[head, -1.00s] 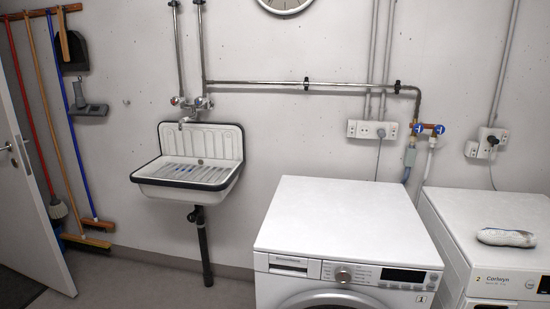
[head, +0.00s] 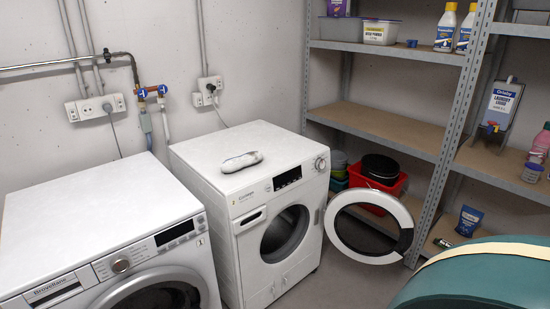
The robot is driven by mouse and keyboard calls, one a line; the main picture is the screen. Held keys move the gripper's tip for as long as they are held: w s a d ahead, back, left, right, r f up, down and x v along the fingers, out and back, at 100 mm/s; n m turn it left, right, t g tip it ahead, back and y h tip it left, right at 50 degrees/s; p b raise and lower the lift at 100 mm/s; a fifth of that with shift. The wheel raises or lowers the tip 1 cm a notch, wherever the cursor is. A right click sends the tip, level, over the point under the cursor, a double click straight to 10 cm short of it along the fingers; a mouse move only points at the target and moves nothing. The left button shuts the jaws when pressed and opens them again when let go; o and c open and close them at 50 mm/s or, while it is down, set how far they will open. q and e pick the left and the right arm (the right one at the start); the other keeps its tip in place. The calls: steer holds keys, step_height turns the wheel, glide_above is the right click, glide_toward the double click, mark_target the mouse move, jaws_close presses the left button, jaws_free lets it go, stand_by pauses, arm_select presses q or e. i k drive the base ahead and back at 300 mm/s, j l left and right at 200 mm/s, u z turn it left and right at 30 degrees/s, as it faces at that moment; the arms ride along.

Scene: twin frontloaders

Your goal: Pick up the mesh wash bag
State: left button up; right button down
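A small whitish-grey rolled bundle (head: 242,162), which looks like the mesh wash bag, lies on top of the right-hand frontloader (head: 262,145), near its front edge. I cannot make out the mesh itself at this size. Neither of my grippers shows in the head view, so nothing of mine is seen touching the bundle.
The right frontloader's round door (head: 338,232) hangs wide open in front of the metal shelving (head: 378,131). The left frontloader (head: 95,220) has a bare top. A rounded green thing (head: 480,280) fills the lower right.

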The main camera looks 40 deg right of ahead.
mark_target(231, 165)
steer(key=z, duration=1)
steer(key=i+j+z, duration=0.35)
steer(key=i, duration=0.15)
steer(key=i+l, duration=0.05)
steer(key=l, duration=0.05)
